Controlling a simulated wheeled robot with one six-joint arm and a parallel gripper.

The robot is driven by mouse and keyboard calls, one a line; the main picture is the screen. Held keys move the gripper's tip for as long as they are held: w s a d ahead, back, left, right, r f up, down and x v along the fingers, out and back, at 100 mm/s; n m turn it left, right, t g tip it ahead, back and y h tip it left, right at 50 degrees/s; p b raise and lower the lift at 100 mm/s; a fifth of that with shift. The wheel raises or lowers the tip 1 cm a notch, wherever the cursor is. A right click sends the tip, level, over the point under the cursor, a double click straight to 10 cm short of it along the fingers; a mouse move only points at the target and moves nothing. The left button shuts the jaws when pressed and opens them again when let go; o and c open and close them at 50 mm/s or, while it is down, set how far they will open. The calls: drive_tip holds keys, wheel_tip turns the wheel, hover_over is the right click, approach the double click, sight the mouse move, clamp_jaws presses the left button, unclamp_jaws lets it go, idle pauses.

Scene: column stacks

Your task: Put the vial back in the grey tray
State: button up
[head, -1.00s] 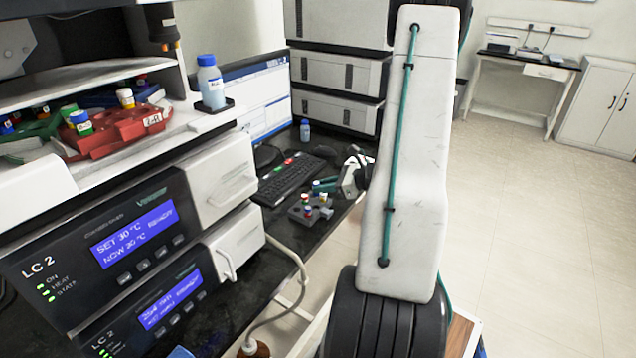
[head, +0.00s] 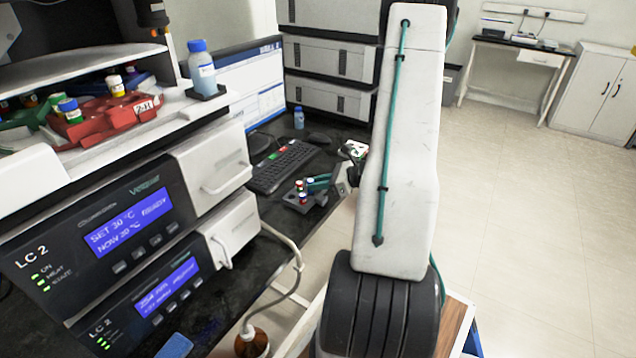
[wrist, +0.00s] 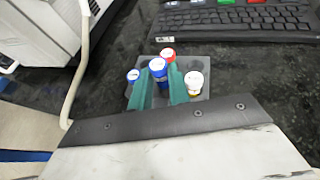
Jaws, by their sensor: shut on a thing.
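My gripper (wrist: 161,88) has green fingers shut on a blue-capped vial (wrist: 158,69) in the wrist view. The vial stands roughly upright at the grey tray (wrist: 208,69); I cannot tell whether its base is in a hole or just above one. The tray also holds another blue-capped vial (wrist: 134,76) at left, a red-capped vial (wrist: 168,54) behind, and a white-capped vial with a yellow band (wrist: 193,82) at right. In the head view the gripper (head: 317,184) is small at the right edge of the grey tray (head: 296,203).
A keyboard (head: 281,167) lies behind the tray on the dark bench. White instruments (head: 140,215) stand to the left, with a pale hose (head: 297,258) near the bench edge. A red rack (head: 108,122) and a blue-capped bottle (head: 202,70) sit on the shelf above.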

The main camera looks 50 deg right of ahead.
drive_tip(key=shift+f, duration=1.1)
idle(0.7)
idle(0.4)
drive_tip(key=o, duration=0.9)
drive_tip(key=v, duration=0.7)
drive_tip(key=shift+s+d+r, duration=0.1)
drive_tip(key=shift+s+d, duration=0.05)
drive_tip(key=shift+s, duration=0.2)
